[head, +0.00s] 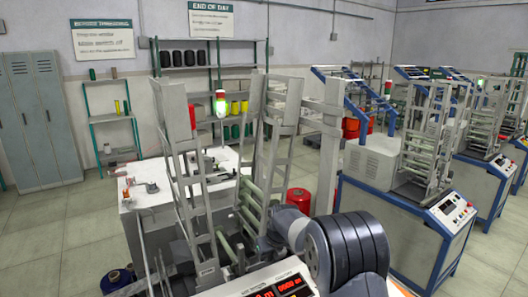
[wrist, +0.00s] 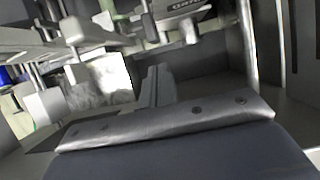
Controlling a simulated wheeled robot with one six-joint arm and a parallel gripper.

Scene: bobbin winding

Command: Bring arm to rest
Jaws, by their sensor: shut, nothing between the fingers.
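My gripper (wrist: 158,72) shows in the wrist view as pale fingers rising beyond a metal bar, close together, with nothing seen between them. It is shut. Machine parts (wrist: 95,30) fill the top of that view, close beyond the fingers; I cannot tell whether they touch. In the head view, dark ribbed and grey links that look like my arm (head: 345,250) stand at the lower middle, in front of the winding machine (head: 190,200). The fingers cannot be made out there.
The winding machine's tall ladder frames and lit red display (head: 290,283) are close to my arm. A white table (head: 150,195) with small parts stands behind at left. Blue-framed machines (head: 400,210) line the right. Floor (head: 45,235) is clear at far left.

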